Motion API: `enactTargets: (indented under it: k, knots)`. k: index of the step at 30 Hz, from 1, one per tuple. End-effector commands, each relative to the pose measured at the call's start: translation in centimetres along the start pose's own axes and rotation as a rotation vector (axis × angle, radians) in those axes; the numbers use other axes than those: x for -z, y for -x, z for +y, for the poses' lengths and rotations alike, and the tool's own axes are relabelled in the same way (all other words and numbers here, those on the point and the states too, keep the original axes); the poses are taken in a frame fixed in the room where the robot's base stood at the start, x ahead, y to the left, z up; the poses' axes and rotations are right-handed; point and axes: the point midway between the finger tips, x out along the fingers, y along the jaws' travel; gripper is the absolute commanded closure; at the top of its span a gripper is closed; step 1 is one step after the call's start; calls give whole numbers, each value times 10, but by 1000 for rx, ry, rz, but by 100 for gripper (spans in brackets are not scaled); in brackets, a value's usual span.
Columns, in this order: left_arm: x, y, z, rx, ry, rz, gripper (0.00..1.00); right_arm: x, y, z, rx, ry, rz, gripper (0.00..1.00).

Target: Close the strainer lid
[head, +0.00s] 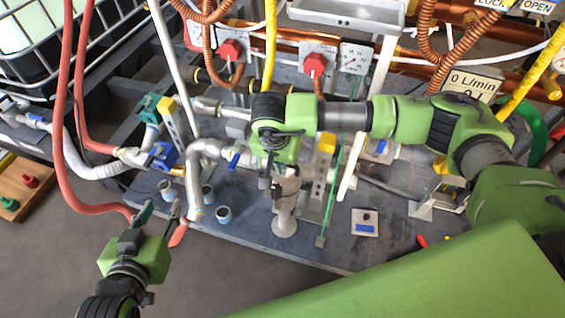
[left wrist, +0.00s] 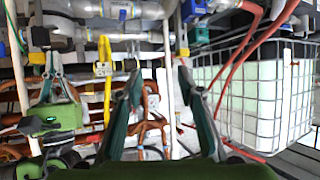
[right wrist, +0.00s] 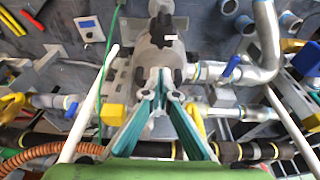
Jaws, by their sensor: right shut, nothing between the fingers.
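The strainer, a pale grey upright cylinder (head: 286,213), stands on the dark platform in the middle of the head view, partly hidden by my right arm. In the right wrist view it is a grey round body (right wrist: 150,62) with black knobs around it; I cannot tell how far its lid is open. My right gripper (head: 272,186) points down at the strainer's top. Its teal fingers (right wrist: 160,78) meet at the tips, close to the grey body and empty; whether they touch it is unclear. My left gripper (head: 160,213) is open and empty, its fingers (left wrist: 158,78) apart, in front of the platform.
Grey pipes with blue-handled valves (head: 165,155) lie left of the strainer. A thin green rod (head: 334,185) and a white pipe (head: 350,172) stand close to its right. A red hose (head: 62,150) runs behind my left gripper. Open floor lies at the front left.

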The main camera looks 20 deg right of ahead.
Motion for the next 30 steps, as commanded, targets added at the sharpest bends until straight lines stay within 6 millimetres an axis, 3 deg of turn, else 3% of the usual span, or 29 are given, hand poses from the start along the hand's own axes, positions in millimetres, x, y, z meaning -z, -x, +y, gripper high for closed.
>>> enactTargets:
  k: [3,10,25,30]
  knots:
    - [19,-3,2,-5,0,88,65,-3,-4,0,1,1,1,100]
    - [39,-2,5,-10,0,173,65,-5,-6,0,1,1,1,100]
    - [42,-2,5,-11,0,185,65,-6,-6,0,1,1,1,100]
    - [42,-2,5,-11,0,184,65,-5,9,-1,3,0,3,100]
